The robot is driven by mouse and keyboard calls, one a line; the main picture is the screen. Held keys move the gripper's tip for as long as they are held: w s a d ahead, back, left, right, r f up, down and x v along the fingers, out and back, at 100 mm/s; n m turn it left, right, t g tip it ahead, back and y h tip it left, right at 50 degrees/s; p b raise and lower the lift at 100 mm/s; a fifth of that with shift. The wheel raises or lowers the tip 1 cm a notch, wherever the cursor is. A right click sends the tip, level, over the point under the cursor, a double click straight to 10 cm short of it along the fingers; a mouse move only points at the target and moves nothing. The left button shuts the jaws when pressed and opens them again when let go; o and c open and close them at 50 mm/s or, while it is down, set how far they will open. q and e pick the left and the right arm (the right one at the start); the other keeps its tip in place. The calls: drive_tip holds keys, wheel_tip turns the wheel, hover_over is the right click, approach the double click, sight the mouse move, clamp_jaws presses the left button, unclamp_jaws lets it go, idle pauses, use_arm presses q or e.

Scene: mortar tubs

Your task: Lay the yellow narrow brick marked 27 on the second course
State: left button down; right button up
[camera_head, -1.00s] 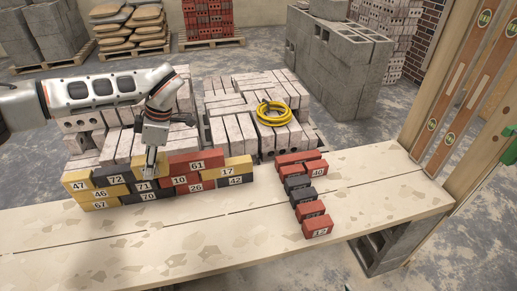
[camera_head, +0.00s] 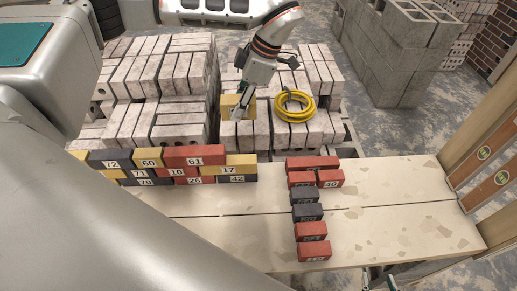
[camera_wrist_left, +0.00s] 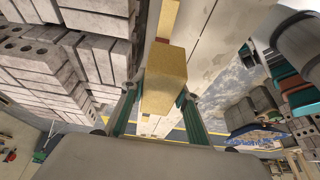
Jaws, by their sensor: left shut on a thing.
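My left gripper (camera_head: 238,114) is shut on a yellow brick (camera_head: 228,101), held in front of the pale brick stacks, behind the low wall. In the left wrist view the yellow brick (camera_wrist_left: 163,80) sits between the two fingers; no number is legible on it. The low wall of numbered bricks stands along the back of the plank bench (camera_head: 220,230). Its middle course shows 71 (camera_head: 138,174), 10 (camera_head: 177,172) and 17 (camera_head: 228,170). Bricks 72, 60 and 61 (camera_head: 195,161) lie above. My right gripper (camera_head: 380,280) shows only partly at the bottom edge.
Several red and dark bricks (camera_head: 306,212) lie in a column on the bench right of the wall. A yellow hose coil (camera_head: 294,105) lies on the pale bricks. Grey blocks (camera_head: 400,50) stand behind. My arm covers the left side. The bench front is clear.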

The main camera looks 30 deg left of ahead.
sight(239, 159)
use_arm(q)
drive_tip(key=shift+d+f, duration=0.1)
drive_tip(key=shift+f, duration=0.2)
wheel_tip(239, 159, down, 19)
drive_tip(key=shift+f+b, duration=0.1)
drive_tip(key=shift+b, duration=0.2)
drive_tip(key=shift+f, duration=0.15)
drive_tip(key=c, duration=1.5)
unclamp_jaws()
drive_tip(key=v, duration=1.2)
drive_tip(key=shift+s, duration=0.1)
